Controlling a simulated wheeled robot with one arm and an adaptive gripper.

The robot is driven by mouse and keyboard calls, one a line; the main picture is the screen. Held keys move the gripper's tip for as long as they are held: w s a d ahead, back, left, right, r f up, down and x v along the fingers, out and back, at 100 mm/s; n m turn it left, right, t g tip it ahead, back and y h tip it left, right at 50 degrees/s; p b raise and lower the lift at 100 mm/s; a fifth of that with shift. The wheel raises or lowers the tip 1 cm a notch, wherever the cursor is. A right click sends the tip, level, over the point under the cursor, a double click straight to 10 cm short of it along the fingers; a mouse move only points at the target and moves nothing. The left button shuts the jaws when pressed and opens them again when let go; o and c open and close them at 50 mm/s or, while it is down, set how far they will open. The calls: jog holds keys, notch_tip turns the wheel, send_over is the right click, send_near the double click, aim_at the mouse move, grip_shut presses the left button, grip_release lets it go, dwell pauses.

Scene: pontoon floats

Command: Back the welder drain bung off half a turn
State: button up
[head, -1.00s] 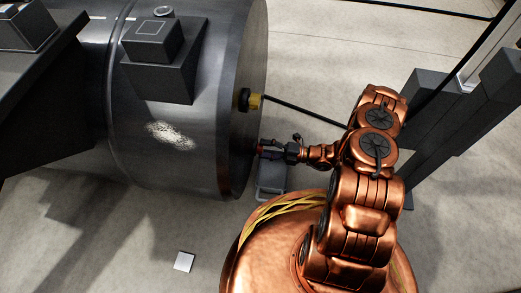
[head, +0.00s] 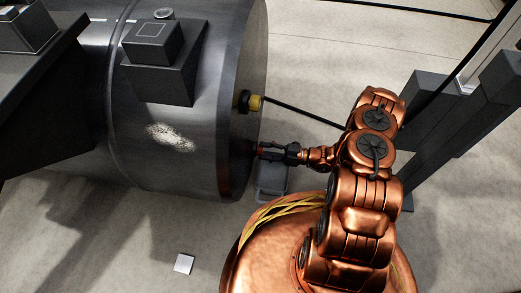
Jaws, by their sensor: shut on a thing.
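A large dark grey cylindrical float (head: 85,140) lies on its side at the left, its flat end face turned toward my arm. My gripper (head: 262,150) is at the lower part of that end face, reaching in from the right. It is shut on the drain bung, a small dark reddish part at the face that the fingers mostly hide. I cannot make out the bung's turn angle or whether it stands out from the face.
A yellow fitting (head: 255,103) with a black hose (head: 305,115) sits above my gripper on the end face. A grey tray (head: 272,190) lies on the floor below. Dark posts (head: 460,125) stand at the right. A small white square (head: 184,263) lies on clear floor.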

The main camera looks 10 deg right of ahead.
jog(key=shift+c, duration=1.1)
jog(key=n, duration=1.2)
jog(key=n, duration=1.2)
jog(key=shift+d, duration=0.1)
jog(key=shift+n, duration=0.3)
